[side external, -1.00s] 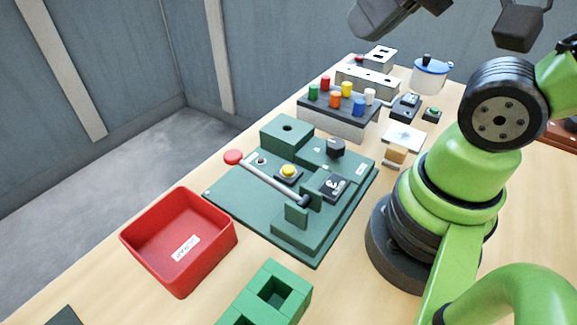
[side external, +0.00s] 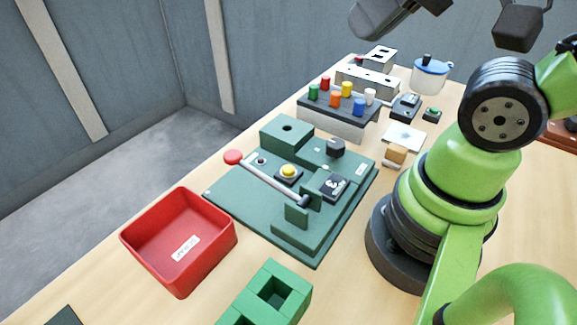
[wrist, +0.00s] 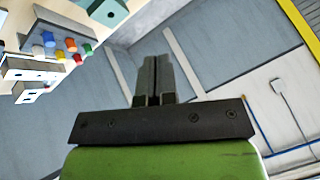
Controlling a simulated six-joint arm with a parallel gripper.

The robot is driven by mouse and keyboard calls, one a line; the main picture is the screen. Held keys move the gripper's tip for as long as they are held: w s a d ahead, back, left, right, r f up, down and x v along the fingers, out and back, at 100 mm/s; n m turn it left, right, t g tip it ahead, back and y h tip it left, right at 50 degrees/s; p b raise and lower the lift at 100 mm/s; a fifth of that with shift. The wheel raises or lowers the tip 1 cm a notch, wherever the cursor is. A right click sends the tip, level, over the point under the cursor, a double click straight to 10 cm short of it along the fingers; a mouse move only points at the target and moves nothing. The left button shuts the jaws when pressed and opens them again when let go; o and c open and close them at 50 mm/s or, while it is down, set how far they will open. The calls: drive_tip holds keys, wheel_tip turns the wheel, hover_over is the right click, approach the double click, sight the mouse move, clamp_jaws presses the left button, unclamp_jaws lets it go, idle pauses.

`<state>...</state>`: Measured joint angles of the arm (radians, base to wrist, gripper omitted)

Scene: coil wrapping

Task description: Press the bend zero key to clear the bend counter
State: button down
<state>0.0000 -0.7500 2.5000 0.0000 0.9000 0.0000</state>
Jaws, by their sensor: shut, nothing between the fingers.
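The green coil-wrapping fixture (side external: 240,203) lies on the table in the side view. It carries a lever with a red ball end (side external: 233,158), a yellow button (side external: 288,170), a black knob (side external: 335,148) and a small dark panel with pale markings (side external: 334,187). The labels are too small to read, so I cannot tell which part is the bend zero key. My gripper (wrist: 154,62) is shut and empty in the wrist view, with the wall behind it. In the side view only dark parts of the arm's end show at the top edge, high above the table.
A red tray (side external: 137,240) and a green block with square openings (side external: 296,290) stand in front. A rack of coloured pegs (side external: 337,118), a small dark display box (side external: 405,107), a green button box (side external: 432,115) and a blue-lidded pot (side external: 430,78) stand behind the fixture.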

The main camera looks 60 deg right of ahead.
drive_tip(key=shift+w, duration=0.1)
idle(0.5)
drive_tip(key=m+g+y, duration=0.3)
drive_tip(key=m+y, duration=0.3)
drive_tip(key=m, duration=2.2)
hover_over(288, 166)
wheel_tip(288, 166, down, 17)
drive_tip(key=shift+f, duration=4.35)
drive_tip(key=shift+f, duration=0.4)
